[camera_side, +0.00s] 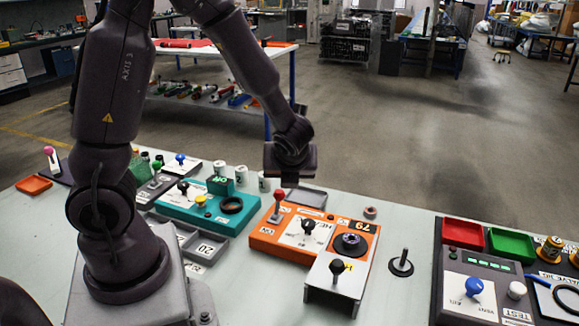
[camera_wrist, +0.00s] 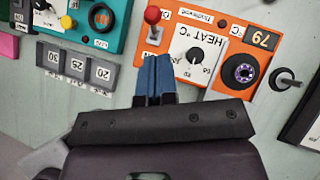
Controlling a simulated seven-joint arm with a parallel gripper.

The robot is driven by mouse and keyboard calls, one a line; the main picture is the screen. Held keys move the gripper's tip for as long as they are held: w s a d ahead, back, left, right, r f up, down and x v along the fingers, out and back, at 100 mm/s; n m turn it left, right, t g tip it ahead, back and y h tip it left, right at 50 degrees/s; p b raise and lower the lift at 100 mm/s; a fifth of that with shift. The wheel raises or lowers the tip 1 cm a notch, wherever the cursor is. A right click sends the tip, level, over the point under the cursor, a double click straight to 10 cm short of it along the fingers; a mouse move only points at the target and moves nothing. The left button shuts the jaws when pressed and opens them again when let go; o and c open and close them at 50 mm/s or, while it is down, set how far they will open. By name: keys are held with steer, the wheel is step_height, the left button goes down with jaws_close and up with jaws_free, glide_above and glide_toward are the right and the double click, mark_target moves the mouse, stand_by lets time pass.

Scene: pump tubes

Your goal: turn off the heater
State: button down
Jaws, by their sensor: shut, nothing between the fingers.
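The heater is an orange box (camera_side: 262,243) on the bench, lettered HEAT °C; it also shows in the wrist view (camera_wrist: 228,22). A red-balled lever (camera_side: 279,197) stands at its left end, its ball also in the wrist view (camera_wrist: 152,15). A black dial (camera_side: 308,227) sits mid-panel, also in the wrist view (camera_wrist: 195,56). A display (camera_wrist: 262,38) reads 79. My gripper (camera_wrist: 156,60) has its blue fingers together and empty. In the side view it hangs above the back of the heater; in the wrist view its fingertips appear just below the red lever. I see no contact.
A white-topped stand with a black lever (camera_side: 337,268) stands in front of the heater. A teal box (camera_side: 180,208) and a grey numbered tray (camera_side: 205,250) lie left. A black post (camera_side: 402,262) stands right, before a dark panel with red and green bins (camera_side: 462,234).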

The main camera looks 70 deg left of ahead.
steer(key=shift+d+r, duration=0.2)
steer(key=shift+r, duration=0.25)
steer(key=shift+d+r, duration=0.2)
steer(key=shift+r, duration=0.25)
steer(key=s+d+r+n+t+h, duration=0.3)
steer(key=s+d+r+n+h, duration=0.4)
steer(key=n, duration=1.5)
steer(key=shift+s+d+r+h, duration=0.3)
steer(key=shift+s+d+r, duration=1.85)
steer(key=shift+r, duration=1.35)
